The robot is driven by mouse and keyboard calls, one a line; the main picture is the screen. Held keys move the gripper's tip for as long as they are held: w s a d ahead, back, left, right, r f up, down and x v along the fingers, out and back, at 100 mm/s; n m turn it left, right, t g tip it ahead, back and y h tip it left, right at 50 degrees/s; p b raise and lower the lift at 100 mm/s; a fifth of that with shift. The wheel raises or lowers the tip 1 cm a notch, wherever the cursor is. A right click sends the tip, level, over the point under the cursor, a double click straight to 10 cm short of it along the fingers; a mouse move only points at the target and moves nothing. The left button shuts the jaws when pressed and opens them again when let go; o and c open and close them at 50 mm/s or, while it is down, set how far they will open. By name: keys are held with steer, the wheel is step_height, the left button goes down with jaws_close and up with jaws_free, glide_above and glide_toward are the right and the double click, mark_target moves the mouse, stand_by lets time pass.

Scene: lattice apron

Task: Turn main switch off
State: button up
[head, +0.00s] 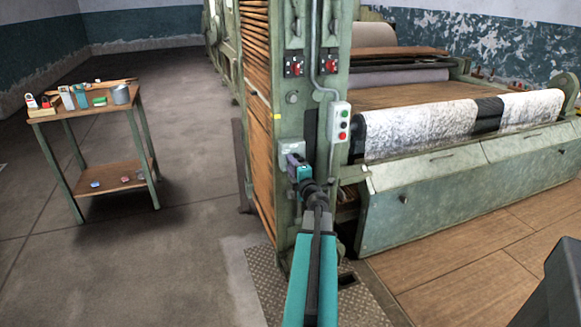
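The green machine frame (292,112) stands in the middle of the head view. My arm reaches up to it, and my gripper (296,164) is close in front of a grey box (292,146) on its front post. The gripper covers much of this box, so any handle there is hidden. I cannot tell whether the gripper touches it or whether its fingers are open or shut. Two black-and-red switch units, a left one (293,67) and a right one (328,63), sit higher on the frame. No label marking the main switch is readable.
A push-button box (341,122) with red and green buttons is right of my gripper. Rollers with white patterned cloth (420,128) lie behind a green guard (465,190). A small table (105,110) with tools stands left. The floor between is clear.

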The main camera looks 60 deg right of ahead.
steer(key=shift+s, duration=0.1)
steer(key=p+v, duration=0.1)
steer(key=v, duration=0.7)
steer(key=shift+s+a+r+p, duration=0.15)
steer(key=shift+s+a+p, duration=0.1)
steer(key=shift+p, duration=0.15)
steer(key=shift+s+a+p, duration=0.2)
steer(key=shift+p, duration=0.95)
steer(key=p+v, duration=0.1)
steer(key=p, duration=0.3)
steer(key=shift+s+a+p, duration=0.2)
steer(key=shift+s+p, duration=0.05)
steer(key=shift+p, duration=0.1)
steer(key=p+v, duration=0.2)
steer(key=p, duration=0.2)
steer(key=shift+s+a, duration=0.15)
steer(key=shift+s, duration=0.1)
steer(key=shift+a, duration=0.1)
